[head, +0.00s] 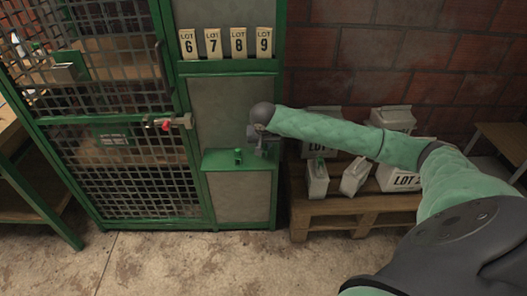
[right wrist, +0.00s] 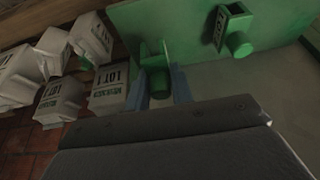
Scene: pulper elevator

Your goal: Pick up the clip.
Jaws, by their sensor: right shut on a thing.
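My right gripper (head: 262,143) is at the green ledge (head: 222,160) on the cage front, at its right side. In the right wrist view its two fingers (right wrist: 158,88) are shut on a green clip (right wrist: 155,64), which stands between them against the green ledge surface. The clip's lower part is partly hidden by the fingers, and in the head view the gripper hides it. I cannot tell whether it is clear of the ledge. A second green piece with a dark label (right wrist: 235,30) is on the ledge, apart from the gripper. My left gripper is not in view.
A green mesh cage (head: 130,170) with a red-handled latch (head: 165,124) is at the left. LOT plates 6 to 9 (head: 226,43) hang above the ledge. A wooden pallet (head: 335,208) with several white LOT bags (head: 317,180) is at the right. Concrete floor in front is clear.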

